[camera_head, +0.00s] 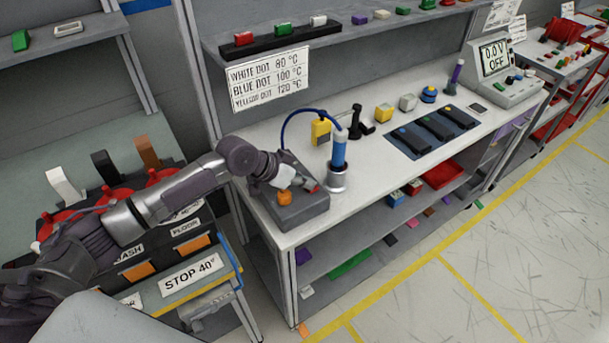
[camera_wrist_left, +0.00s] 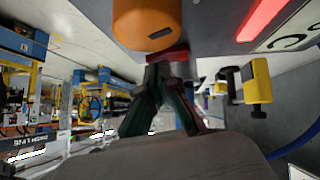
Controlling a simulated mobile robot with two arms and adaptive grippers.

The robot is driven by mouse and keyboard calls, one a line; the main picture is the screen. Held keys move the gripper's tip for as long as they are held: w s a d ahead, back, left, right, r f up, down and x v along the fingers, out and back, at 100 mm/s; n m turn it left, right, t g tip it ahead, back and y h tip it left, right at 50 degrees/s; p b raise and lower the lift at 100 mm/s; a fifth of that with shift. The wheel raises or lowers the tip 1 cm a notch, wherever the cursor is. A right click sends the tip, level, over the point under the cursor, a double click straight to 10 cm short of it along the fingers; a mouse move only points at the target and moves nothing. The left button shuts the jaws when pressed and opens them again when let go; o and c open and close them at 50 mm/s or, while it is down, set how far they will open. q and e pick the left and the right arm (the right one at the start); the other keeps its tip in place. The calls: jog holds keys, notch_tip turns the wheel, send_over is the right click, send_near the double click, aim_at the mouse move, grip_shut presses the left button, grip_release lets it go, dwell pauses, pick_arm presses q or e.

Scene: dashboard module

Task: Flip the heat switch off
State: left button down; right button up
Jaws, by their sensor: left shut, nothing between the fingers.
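The grey dashboard module (camera_head: 305,212) sits at the left end of the white bench, with an orange knob (camera_head: 284,198) on its top. My left gripper (camera_head: 309,184) is over the module, just behind the knob, and hides part of its top. In the left wrist view the gripper's fingers (camera_wrist_left: 163,72) are shut and empty. Their tips are at a small dark red part (camera_wrist_left: 168,54), possibly the heat switch, beside the orange knob (camera_wrist_left: 147,22). I cannot tell whether they touch it. A red lit bar (camera_wrist_left: 262,18) shows on the module. My right gripper is not in view.
A blue soldering tool in a stand (camera_head: 338,165) is close to the right of the module, with a yellow block (camera_head: 320,131) and blue cable behind. A temperature sign (camera_head: 268,78) hangs above. Dark trays (camera_head: 432,128) lie farther right on the bench.

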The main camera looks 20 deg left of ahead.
pick_arm(q)
jog(key=shift+s+d+f+y+p, duration=0.1)
jog(key=shift+s+f+y+p, duration=0.05)
jog(key=shift+y+p, duration=0.2)
jog(key=shift+f, duration=0.15)
